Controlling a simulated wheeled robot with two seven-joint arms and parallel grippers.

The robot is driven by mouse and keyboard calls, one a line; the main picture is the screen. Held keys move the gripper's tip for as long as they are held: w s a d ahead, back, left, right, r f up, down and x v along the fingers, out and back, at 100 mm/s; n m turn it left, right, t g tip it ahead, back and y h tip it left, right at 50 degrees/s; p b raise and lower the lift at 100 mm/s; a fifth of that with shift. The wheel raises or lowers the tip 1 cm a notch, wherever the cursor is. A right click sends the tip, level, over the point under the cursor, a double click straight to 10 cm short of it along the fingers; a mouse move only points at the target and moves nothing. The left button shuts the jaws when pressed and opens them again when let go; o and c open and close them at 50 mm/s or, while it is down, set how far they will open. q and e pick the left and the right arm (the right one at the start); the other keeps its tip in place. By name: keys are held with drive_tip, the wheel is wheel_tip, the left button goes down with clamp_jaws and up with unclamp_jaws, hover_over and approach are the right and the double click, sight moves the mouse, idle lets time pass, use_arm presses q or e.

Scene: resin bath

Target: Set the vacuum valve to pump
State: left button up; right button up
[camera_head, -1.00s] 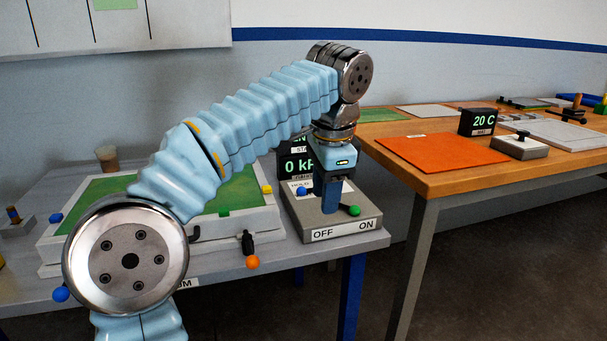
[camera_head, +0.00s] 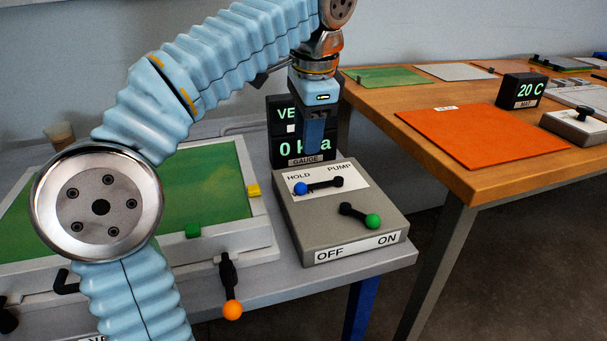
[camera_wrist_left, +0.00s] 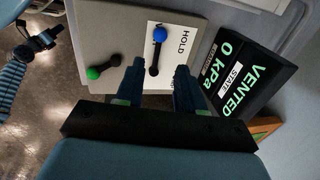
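The vacuum valve is a black lever with a blue knob (camera_head: 301,188) on a grey control box (camera_head: 350,232). Its knob lies at the left, by the HOLD label, and its pivot is nearer the PUMP label. The blue knob also shows in the left wrist view (camera_wrist_left: 160,35). My left gripper (camera_head: 314,146) points down above the box, in front of the gauge (camera_head: 284,148). Its fingers (camera_wrist_left: 158,85) are apart and empty in the wrist view, with the lever's pivot end showing between the tips. No contact shows. The gauge (camera_wrist_left: 240,78) reads VENTED and 0 kPa.
A second lever with a green knob (camera_head: 373,220) sits just in front of the valve, toward ON. A green-topped tray (camera_head: 262,238) with an orange-knobbed clamp (camera_head: 232,309) stands at left. A wooden table (camera_head: 480,185) with an orange sheet (camera_head: 475,138) is at right.

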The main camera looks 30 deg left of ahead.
sight(303, 184)
use_arm(q)
drive_tip(key=f, duration=0.3)
drive_tip(key=w+a+f+b, duration=0.1)
drive_tip(key=f, duration=0.3)
drive_tip(key=f+b, duration=0.1)
drive_tip(key=f, duration=0.3)
drive_tip(key=shift+w+a+f, duration=0.15)
drive_tip(key=shift+w+a, duration=0.1)
drive_tip(key=shift+a, duration=0.1)
clamp_jaws()
